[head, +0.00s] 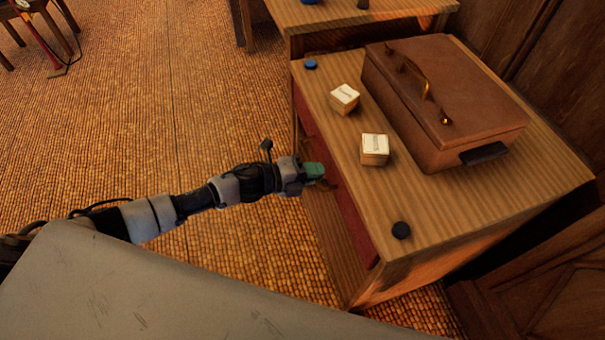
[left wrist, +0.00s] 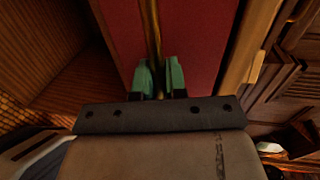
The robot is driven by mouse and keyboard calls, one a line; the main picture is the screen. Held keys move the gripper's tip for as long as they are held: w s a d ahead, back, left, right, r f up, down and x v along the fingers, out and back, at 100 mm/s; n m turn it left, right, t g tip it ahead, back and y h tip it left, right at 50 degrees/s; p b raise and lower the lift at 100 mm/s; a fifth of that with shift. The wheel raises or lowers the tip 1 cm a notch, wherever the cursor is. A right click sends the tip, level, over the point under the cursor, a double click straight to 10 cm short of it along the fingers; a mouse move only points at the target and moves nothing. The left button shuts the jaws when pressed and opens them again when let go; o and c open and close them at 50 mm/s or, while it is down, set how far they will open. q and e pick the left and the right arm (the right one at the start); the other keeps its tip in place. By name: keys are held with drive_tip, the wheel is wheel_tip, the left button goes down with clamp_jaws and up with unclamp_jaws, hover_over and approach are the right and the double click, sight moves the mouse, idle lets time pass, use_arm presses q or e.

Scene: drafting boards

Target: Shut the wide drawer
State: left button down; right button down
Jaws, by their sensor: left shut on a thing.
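The wide drawer has a dark red front (head: 352,218) on the left side of a wooden desk, just under the top's edge. It looks close to flush with the desk, but I cannot tell whether a small gap remains. My left gripper (head: 314,171) is at the middle of this front. In the left wrist view the red front (left wrist: 205,45) fills the centre, and a brass bar handle (left wrist: 152,30) runs up between the green fingertips (left wrist: 160,80). The gripper is shut on this handle. My right gripper is not in view.
On the desk top (head: 470,205) are a brown case (head: 450,90), two small cream boxes (head: 344,98) (head: 374,149), a blue disc (head: 310,64) and a black disc (head: 401,230). Another wooden desk (head: 340,14) stands behind.

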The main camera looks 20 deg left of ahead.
use_arm(q)
drive_tip(key=shift+w+d, duration=0.35)
drive_tip(key=shift+d, duration=0.1)
drive_tip(key=c, duration=1.6)
unclamp_jaws()
drive_tip(key=o, duration=0.4)
drive_tip(key=shift+d, duration=0.15)
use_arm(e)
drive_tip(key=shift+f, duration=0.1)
